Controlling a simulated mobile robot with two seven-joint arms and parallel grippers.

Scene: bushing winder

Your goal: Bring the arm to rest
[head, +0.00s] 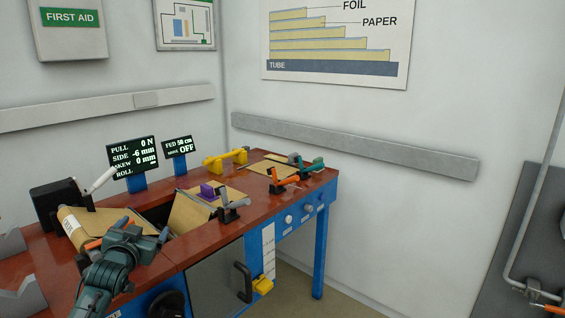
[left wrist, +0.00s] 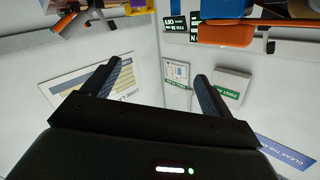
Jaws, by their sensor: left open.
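My left arm (head: 108,275) comes in from the lower left in the head view and reaches over the front left of the red-topped bench (head: 170,251). The left gripper (head: 146,228) is near the paper roll and the winder opening. In the left wrist view the left gripper (left wrist: 158,72) has its two dark fingers spread, with nothing between them. That view is upside down, with the wall and its signs behind the fingers. I cannot tell how far the fingers are above the bench. My right arm and gripper do not show.
Displays (head: 133,156) stand behind. A black handle (head: 242,281) sticks out from the bench front. Floor at right of the bench is free.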

